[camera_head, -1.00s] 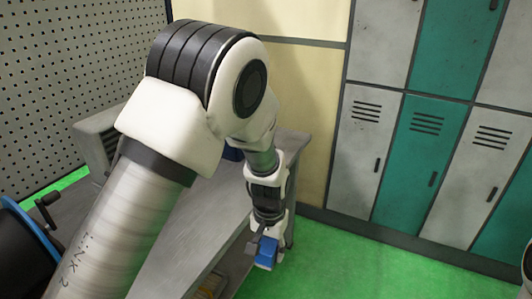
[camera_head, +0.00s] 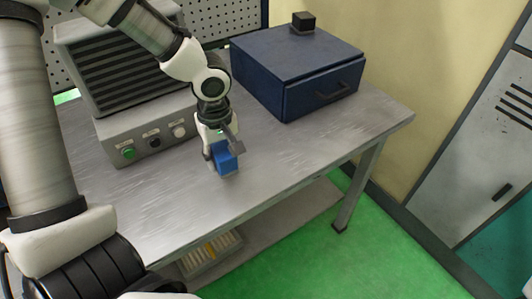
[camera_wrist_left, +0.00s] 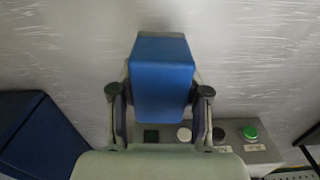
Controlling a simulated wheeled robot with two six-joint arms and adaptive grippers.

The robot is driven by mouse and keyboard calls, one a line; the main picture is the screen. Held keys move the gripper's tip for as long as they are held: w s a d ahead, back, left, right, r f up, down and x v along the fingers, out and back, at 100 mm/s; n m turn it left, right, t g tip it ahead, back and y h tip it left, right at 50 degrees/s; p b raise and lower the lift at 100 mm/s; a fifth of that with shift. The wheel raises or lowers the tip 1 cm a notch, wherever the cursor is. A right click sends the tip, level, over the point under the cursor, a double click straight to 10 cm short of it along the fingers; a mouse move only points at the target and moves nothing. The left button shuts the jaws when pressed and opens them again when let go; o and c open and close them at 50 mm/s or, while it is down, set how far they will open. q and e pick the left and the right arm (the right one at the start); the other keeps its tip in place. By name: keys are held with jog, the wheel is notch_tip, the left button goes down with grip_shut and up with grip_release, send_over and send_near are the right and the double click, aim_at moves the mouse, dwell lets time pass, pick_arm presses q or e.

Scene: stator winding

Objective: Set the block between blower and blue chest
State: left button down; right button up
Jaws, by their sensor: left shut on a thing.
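The blue block (camera_head: 227,163) is held in my left gripper (camera_head: 221,146), over the metal table's top; whether it touches the top I cannot tell. In the left wrist view the block (camera_wrist_left: 161,78) sits between both fingers, with the left gripper (camera_wrist_left: 159,108) shut on it. The grey blower (camera_head: 125,70), with a louvred front and several buttons, stands left of the block. The blue chest (camera_head: 295,65) stands to the block's right and further back. In the wrist view the chest (camera_wrist_left: 38,140) is at lower left and the blower's button panel (camera_wrist_left: 240,150) at lower right. My right gripper is not in view.
The metal table (camera_head: 300,150) is bare in front of the chest and along its front edge. A small black object (camera_head: 303,22) sits on the chest. A bin (camera_head: 210,254) stands on the lower shelf. Lockers (camera_head: 480,150) are at right.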

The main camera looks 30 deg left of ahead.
pick_arm(q)
jog(key=shift+s+a+f+n, duration=0.15)
jog(key=shift+a+f+n, duration=0.15)
jog(key=shift+n, duration=0.1)
jog(key=w+p, duration=0.1)
jog(key=w, duration=0.1)
jog(key=w+p, duration=0.1)
jog(key=w, duration=0.1)
jog(key=w+d+p, duration=0.1)
jog(key=w, duration=0.1)
jog(key=shift+w+d+p, duration=0.1)
jog(key=shift+w+p, duration=0.25)
jog(key=p, duration=0.2)
send_over(267, 145)
jog(key=shift+s+f, duration=0.25)
jog(key=shift+f, duration=0.4)
jog(key=shift+w+f, duration=0.25)
notch_tip(267, 145, down, 2)
jog(key=shift+d+f+p, duration=0.1)
jog(key=shift+f+p, duration=0.1)
jog(key=shift+p, duration=0.35)
jog(key=shift+f, duration=0.4)
jog(key=shift+f, duration=0.1)
jog(key=c, duration=0.5)
grip_release()
jog(key=shift+c, duration=0.2)
